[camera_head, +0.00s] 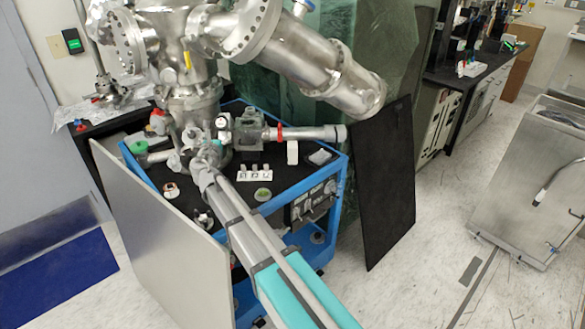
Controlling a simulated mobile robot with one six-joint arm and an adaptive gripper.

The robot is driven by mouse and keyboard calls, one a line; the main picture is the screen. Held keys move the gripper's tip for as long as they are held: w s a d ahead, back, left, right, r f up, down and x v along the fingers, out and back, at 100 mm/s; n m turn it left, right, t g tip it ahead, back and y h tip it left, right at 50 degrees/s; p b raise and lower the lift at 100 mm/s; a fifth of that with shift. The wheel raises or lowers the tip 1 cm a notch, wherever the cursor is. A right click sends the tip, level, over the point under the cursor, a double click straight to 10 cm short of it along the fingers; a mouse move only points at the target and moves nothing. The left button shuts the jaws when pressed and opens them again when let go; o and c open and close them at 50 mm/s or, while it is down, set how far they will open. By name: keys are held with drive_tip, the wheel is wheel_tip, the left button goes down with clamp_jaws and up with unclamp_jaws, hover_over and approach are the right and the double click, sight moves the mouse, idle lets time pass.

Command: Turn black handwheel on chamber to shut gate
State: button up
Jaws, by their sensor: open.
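The metal vacuum chamber (192,75) stands at the upper left on a blue-framed cart (335,172). The gripper is open. Its fingers are small and blend with the metal fittings, so I cannot tell whether they touch anything.
A horizontal metal tube (305,133) with a red ring runs right from the chamber base. A grey panel (160,235) leans at the cart's left and a black panel (378,180) at its right. A metal cabinet (525,195) stands far right. The floor between is mostly clear.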

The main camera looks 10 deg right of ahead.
drive_tip(key=s, duration=0.6)
drive_tip(key=s+d+f+m+g+h+p, duration=0.2)
drive_tip(key=s+d+m+g, duration=0.1)
drive_tip(key=d+m, duration=0.6)
drive_tip(key=s+d+f+m+g+h+p, duration=0.2)
drive_tip(key=d+m, duration=0.6)
drive_tip(key=d, duration=0.6)
drive_tip(key=shift+s+f+m+g, duration=0.4)
drive_tip(key=shift+s+f+g, duration=0.3)
drive_tip(key=shift+s+g, duration=0.7)
drive_tip(key=shift+w, duration=0.1)
drive_tip(key=s+d+f+m+g+y+p, duration=0.2)
drive_tip(key=s+m+g, duration=0.3)
drive_tip(key=s+m, duration=0.3)
drive_tip(key=s+d+f+m+g+y+p, duration=0.2)
drive_tip(key=s+m, duration=0.6)
drive_tip(key=s, duration=0.4)
drive_tip(key=d+g+y, duration=0.1)
drive_tip(key=g+y, duration=0.1)
drive_tip(key=g, duration=0.1)
drive_tip(key=shift+d+f+m+p, duration=0.2)
drive_tip(key=shift+f+m+p, duration=0.05)
drive_tip(key=shift+m+p, duration=0.1)
